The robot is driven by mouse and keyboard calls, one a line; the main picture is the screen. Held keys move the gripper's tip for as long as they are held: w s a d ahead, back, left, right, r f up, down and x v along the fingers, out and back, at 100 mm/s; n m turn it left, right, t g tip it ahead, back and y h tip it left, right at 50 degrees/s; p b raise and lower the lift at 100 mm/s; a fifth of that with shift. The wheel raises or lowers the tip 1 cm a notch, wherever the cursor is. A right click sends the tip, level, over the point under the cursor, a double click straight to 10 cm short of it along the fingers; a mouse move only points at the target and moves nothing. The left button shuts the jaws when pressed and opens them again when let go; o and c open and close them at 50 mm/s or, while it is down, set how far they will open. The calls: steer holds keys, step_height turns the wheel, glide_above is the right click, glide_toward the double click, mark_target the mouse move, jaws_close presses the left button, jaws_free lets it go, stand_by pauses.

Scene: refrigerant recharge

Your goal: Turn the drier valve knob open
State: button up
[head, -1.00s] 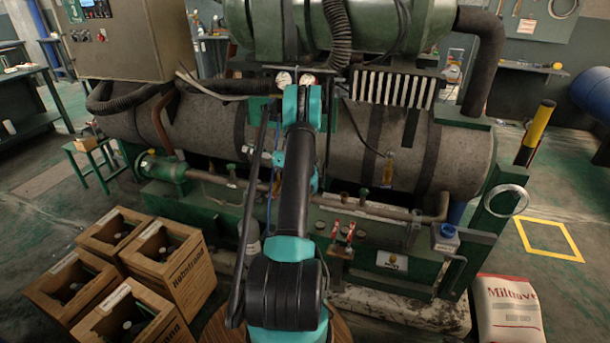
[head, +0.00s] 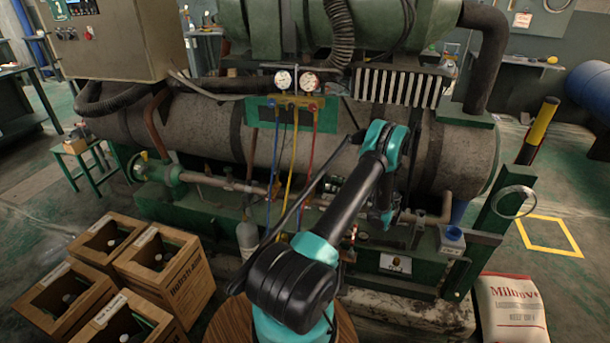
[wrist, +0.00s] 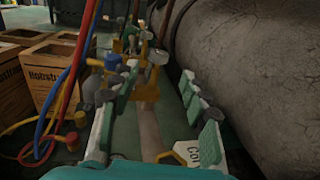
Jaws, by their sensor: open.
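My gripper (wrist: 158,78) is open in the wrist view, its two teal-padded fingers spread apart. A brass-yellow valve fitting with a round greyish knob (wrist: 158,57) shows between and beyond the fingertips, above a pale pipe (wrist: 148,128). The fingers look apart from it; I cannot tell for sure that this is the drier valve knob. Blue and yellow fittings (wrist: 112,62) stand just left of it, partly behind the left finger. In the head view my gripper (head: 387,218) hangs low in front of the machine's lower pipe (head: 235,184), and my arm hides the valves there.
The large grey cylinder (wrist: 250,65) lies close on the right in the wrist view. Blue, yellow and red hoses (head: 291,165) hang from the gauge manifold (head: 262,112). A white sack (head: 512,310) and a blue-topped container (head: 452,238) are at right.

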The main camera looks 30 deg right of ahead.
mark_target(312, 179)
steer(key=x, duration=1.5)
steer(key=shift+r, duration=0.1)
steer(key=shift+c, duration=0.6)
jaws_close()
